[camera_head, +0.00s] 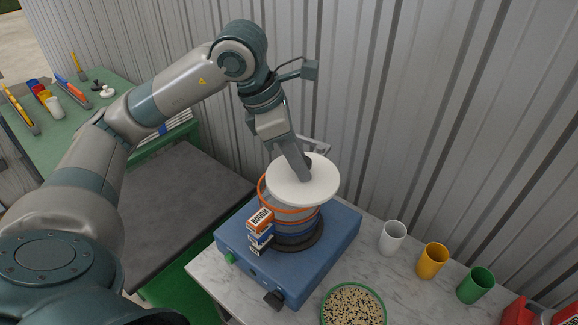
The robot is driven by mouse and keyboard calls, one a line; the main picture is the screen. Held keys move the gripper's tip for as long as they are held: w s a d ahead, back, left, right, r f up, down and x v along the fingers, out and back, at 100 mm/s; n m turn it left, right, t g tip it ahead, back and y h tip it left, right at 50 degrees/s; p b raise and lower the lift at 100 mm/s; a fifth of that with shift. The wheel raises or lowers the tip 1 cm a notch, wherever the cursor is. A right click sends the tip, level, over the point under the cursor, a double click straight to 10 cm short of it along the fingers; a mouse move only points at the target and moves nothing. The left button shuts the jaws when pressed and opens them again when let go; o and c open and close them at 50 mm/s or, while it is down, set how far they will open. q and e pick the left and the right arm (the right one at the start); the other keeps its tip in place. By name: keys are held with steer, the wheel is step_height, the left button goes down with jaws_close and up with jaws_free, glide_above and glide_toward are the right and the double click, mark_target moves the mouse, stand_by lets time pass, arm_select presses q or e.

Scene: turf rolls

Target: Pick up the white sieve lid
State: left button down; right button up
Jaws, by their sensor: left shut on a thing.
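The white sieve lid (290,190) is a round white disc above the sieve stack (291,226) on the blue shaker base (340,236). It looks slightly tilted and offset to the right, and the orange top ring of the stack shows on its left. My left gripper (306,172) comes down from above and is shut on the lid near its middle. The fingertips are partly hidden, and I cannot tell whether the lid still touches the ring. My right gripper is not in view.
White (392,238), yellow (432,261) and green (475,285) cups stand on the marble table to the right. A green-rimmed dish of grains (353,306) is in front. A corrugated wall (440,120) stands close behind. A green bench (75,130) with tools is far left.

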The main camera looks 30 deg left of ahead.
mark_target(316, 197)
arm_select(q)
steer(key=s+d+r, duration=0.1)
steer(key=d, duration=0.1)
steer(key=s+d+r+b, duration=0.1)
steer(key=s+d+r, duration=0.1)
steer(key=d+r, duration=0.1)
steer(key=shift+d+b, duration=0.3)
steer(key=shift+f, duration=0.1)
stand_by(0.3)
steer(key=shift+f, duration=0.1)
